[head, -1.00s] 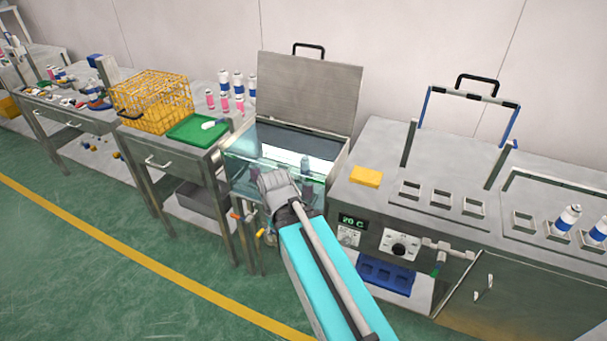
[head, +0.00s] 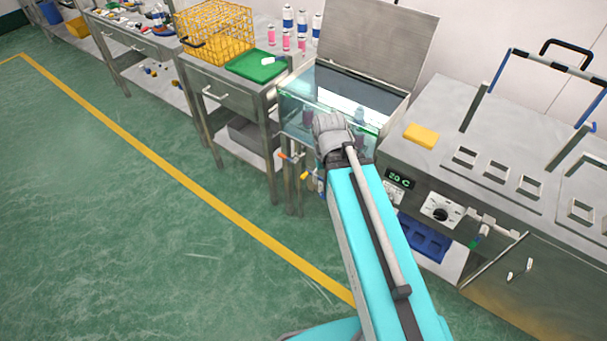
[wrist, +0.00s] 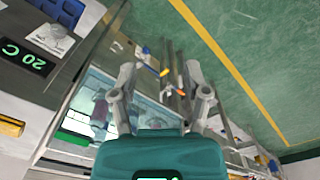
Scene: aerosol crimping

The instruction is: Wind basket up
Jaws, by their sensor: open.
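My gripper (wrist: 160,70) is open and empty in the wrist view, its two fingers spread. In the head view the wrist end (head: 333,135) is over the front of the glass water tank (head: 300,108), hiding part of it. The tank's lid is up. Dim shapes show in the tank, but I cannot make out a basket there. An orange-tipped valve handle (head: 284,156) and a yellow-tipped one (head: 304,176) are at the tank's front. A yellow wire basket (head: 215,35) stands on the left-hand table.
A green tray (head: 257,66) and several bottles (head: 301,25) are beside the wire basket. To the right is a steel bench with a yellow block (head: 421,135), a 20 C display (head: 400,179) and a dial (head: 440,209). The green floor at left is clear.

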